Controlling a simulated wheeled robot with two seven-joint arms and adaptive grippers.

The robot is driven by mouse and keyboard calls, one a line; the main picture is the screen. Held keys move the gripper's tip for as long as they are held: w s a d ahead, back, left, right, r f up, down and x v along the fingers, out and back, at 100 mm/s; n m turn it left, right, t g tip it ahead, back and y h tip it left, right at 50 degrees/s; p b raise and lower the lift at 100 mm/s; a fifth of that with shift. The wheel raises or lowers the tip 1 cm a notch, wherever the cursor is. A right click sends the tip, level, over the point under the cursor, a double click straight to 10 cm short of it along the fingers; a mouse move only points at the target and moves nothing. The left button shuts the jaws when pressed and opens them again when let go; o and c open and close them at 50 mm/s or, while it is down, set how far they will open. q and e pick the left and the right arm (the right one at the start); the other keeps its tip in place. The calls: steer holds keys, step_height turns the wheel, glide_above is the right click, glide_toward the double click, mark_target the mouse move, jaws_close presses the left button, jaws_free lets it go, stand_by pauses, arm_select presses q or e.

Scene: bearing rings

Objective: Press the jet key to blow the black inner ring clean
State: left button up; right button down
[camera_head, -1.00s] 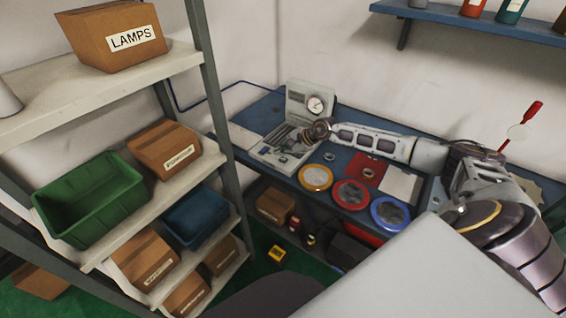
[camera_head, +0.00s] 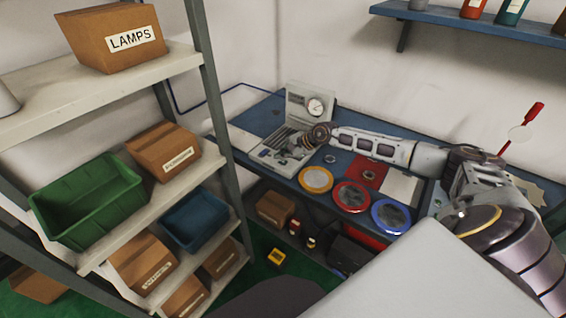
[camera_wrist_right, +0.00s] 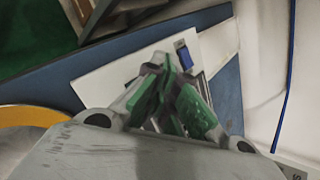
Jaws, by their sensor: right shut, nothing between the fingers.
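My right gripper (camera_head: 288,146) reaches in from the right over the grey case with a round dial (camera_head: 316,107) at the back of the blue bench. In the right wrist view its green-padded fingers (camera_wrist_right: 163,62) are shut together with nothing between them. A small blue-and-white part (camera_wrist_right: 184,52) shows just beyond the fingertips; I cannot tell whether it is the jet key. Small rings lie on the bench, one (camera_head: 330,158) near the yellow-rimmed dish and one (camera_head: 369,146) on the red mat. I cannot tell which is the black inner ring. My left gripper is out of view.
Yellow (camera_head: 316,191), red (camera_head: 367,207) and blue (camera_head: 376,214) rimmed dishes line the bench's front edge. A shelf rack with boxes and a green crate (camera_head: 48,214) stands at the left. A red-handled tool (camera_head: 534,113) stands at the right.

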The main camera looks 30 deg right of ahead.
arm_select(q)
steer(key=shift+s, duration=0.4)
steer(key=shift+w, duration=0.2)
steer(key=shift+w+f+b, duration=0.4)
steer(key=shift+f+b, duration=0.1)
arm_select(e)
steer(key=shift+f, duration=0.45)
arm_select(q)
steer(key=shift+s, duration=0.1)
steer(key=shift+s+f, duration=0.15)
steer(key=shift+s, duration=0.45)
arm_select(e)
steer(key=shift+f, duration=0.1)
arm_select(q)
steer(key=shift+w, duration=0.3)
